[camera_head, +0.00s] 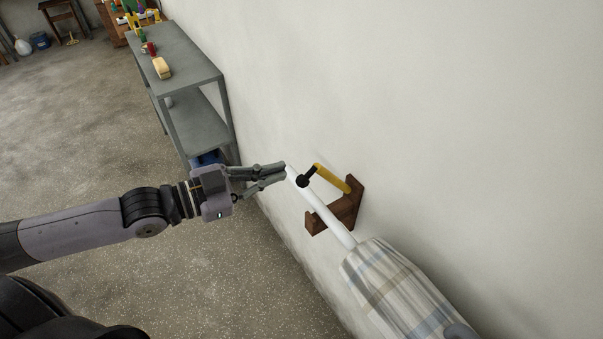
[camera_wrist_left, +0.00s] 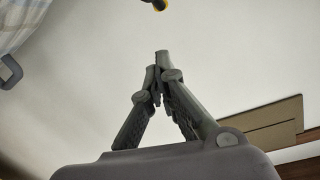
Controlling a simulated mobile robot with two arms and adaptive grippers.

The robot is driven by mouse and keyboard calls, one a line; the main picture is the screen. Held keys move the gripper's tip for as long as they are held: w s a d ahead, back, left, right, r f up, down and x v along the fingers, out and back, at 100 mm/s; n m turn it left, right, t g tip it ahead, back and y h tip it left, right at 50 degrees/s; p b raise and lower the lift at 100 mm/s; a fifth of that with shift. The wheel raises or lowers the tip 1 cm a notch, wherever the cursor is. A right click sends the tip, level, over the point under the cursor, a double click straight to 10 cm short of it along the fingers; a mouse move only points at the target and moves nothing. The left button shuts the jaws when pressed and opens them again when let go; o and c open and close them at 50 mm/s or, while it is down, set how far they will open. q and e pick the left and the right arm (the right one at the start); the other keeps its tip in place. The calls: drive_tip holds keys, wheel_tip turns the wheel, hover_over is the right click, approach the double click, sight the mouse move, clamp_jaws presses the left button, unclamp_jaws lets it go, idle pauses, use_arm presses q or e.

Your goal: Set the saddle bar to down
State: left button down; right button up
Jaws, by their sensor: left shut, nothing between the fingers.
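The saddle bar is a yellow bar (camera_head: 332,178) with a black end, on a brown wooden wall bracket (camera_head: 348,207). It juts out from the bracket; I cannot tell its exact angle. My left gripper (camera_head: 284,172) is shut and empty, left of the bar's black end, near the tip of a white pole. In the left wrist view its fingertips (camera_wrist_left: 161,65) meet, with the bar's end apart beyond them. My right gripper is not in view.
The white pole (camera_head: 325,216) crosses in front of the bracket and runs into plaid cloth (camera_head: 395,285) at lower right. A grey metal shelf unit (camera_head: 180,55) stands along the wall at upper left, with small items on top. Speckled floor (camera_head: 70,130) is clear at left.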

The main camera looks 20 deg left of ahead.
use_arm(q)
drive_tip(key=b, duration=0.3)
hover_over(302, 176)
drive_tip(key=s+d, duration=0.1)
drive_tip(key=d, duration=0.2)
drive_tip(key=shift+s+a+f, duration=0.1)
drive_tip(key=shift+a+f, duration=0.05)
drive_tip(key=shift+f, duration=0.45)
drive_tip(key=shift+s+a+f+b, duration=0.1)
drive_tip(key=shift+a+f+b, duration=0.15)
drive_tip(key=shift+f+b, duration=0.35)
drive_tip(key=shift+s+a+f+b, duration=0.1)
drive_tip(key=shift+a+f+b, duration=0.15)
drive_tip(key=shift+f+b, duration=0.25)
drive_tip(key=shift+s+a+f+b, duration=0.2)
drive_tip(key=shift+a+f+b, duration=0.35)
drive_tip(key=shift+b, duration=0.3)
drive_tip(key=shift+r, duration=0.1)
